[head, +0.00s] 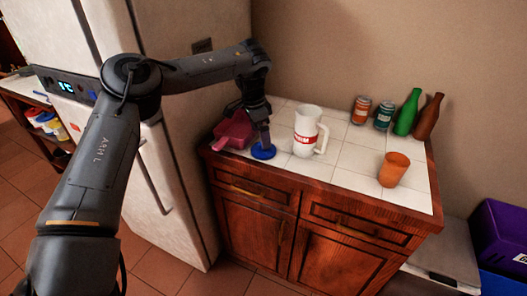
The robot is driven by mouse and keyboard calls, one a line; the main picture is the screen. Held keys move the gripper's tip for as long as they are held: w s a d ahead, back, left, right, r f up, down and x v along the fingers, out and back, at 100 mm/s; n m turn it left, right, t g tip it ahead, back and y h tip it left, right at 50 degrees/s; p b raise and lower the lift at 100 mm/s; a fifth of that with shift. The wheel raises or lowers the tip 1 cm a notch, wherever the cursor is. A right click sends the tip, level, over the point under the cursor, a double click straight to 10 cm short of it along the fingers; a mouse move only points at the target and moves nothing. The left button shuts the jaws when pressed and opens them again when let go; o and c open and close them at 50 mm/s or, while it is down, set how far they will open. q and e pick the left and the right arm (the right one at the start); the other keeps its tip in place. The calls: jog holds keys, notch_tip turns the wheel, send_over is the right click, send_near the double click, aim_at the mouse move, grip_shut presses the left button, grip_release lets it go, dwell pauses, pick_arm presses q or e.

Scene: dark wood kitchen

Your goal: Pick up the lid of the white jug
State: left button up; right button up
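The white jug (305,134) with a red label stands upright on the white tiled counter, its handle to the right. A round blue disc (263,152), which looks like its lid, lies on the counter to the left of the jug, near the front edge. My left gripper (264,141) points down right over the blue disc, with its fingertips at or very close to the top of it. The gripper hides part of the disc, and the gap between the fingers cannot be made out. My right gripper is not in view.
A dark pink object (233,131) lies left of the disc, beside the fridge (182,150). An orange cup (394,170), two cans (361,110), a green bottle (407,113) and a brown bottle (428,117) stand to the right. The counter (345,178) between jug and cup is clear.

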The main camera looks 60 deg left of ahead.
pick_arm(q)
jog(key=shift+w+d+f+b, duration=0.15)
jog(key=shift+f+b, duration=0.25)
jog(key=shift+f, duration=0.5)
jog(key=shift+w+a+f+b, duration=0.15)
jog(key=shift+f+b, duration=0.25)
jog(key=shift+f, duration=0.45)
jog(key=shift+w+d+f+b, duration=0.15)
jog(key=shift+w+f+b, duration=0.2)
jog(key=shift+f, duration=0.55)
jog(key=shift+s, duration=0.1)
jog(key=c, duration=0.7)
